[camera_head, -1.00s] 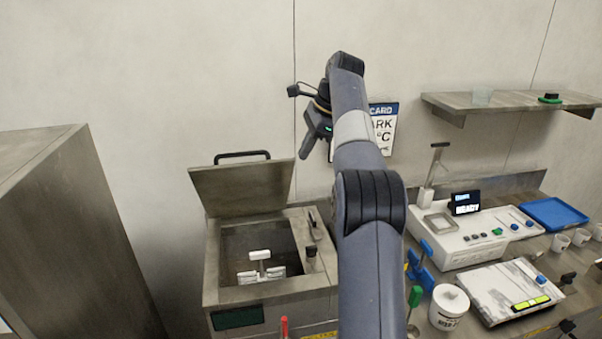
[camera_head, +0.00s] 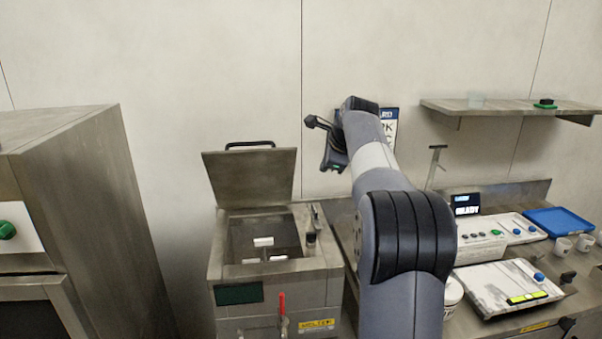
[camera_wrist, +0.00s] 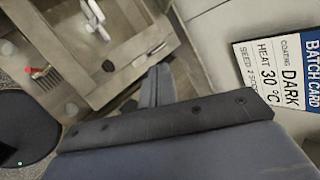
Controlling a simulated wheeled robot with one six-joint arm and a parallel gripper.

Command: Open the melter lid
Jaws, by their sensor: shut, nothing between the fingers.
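The melter (camera_head: 280,290) is a steel box with a yellow label on its front. Its lid (camera_head: 250,178) stands raised, leaning back toward the wall, with a black bar handle (camera_head: 250,144) along its top edge. The open tank shows a white part (camera_head: 263,241) inside. My gripper (camera_head: 333,163) is up in the air to the right of the lid, clear of it and the handle. Its fingers (camera_wrist: 157,85) show in the wrist view, shut and empty. The melter's open top (camera_wrist: 125,30) shows at the upper left of that view.
A batch card (camera_wrist: 285,65) hangs on the wall behind my arm. A steel cabinet (camera_head: 80,200) stands at the left. A worktop at the right holds a white machine (camera_head: 480,240), a blue tray (camera_head: 557,222) and cups. A shelf (camera_head: 500,106) is above.

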